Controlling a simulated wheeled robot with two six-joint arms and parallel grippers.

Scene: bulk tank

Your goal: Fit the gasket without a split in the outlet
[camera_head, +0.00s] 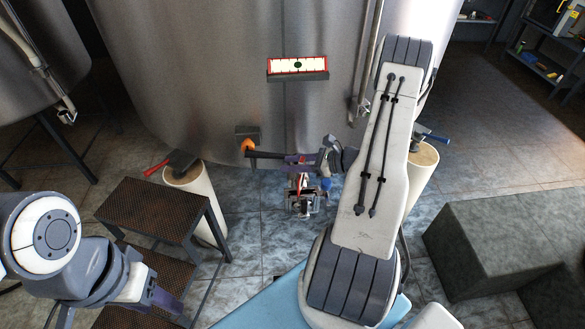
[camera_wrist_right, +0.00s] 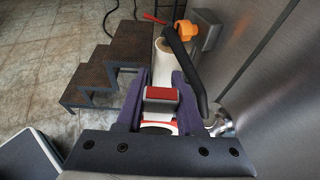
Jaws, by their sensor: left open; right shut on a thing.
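My right gripper (camera_head: 300,160) is in front of the tank, low down, with its arm crossing the picture. In the right wrist view my right gripper (camera_wrist_right: 160,98) is shut on a small red-and-grey piece (camera_wrist_right: 162,94) between its purple fingers. A white and red part shows just below that piece. A silver fitting (camera_wrist_right: 221,122) on the tank wall is close to the right of the fingers. My left gripper (camera_head: 165,302) is low at the left, open and away from the tank. I cannot clearly make out a gasket or the outlet's mouth.
The steel tank (camera_head: 220,70) fills the back. A dark bar (camera_wrist_right: 185,60) and an orange part (camera_wrist_right: 186,28) are close to the right gripper. Dark steps (camera_head: 150,205) stand left. A white post (camera_head: 195,195) carries a red-handled tool (camera_head: 157,168). A grey block (camera_head: 490,245) stands right.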

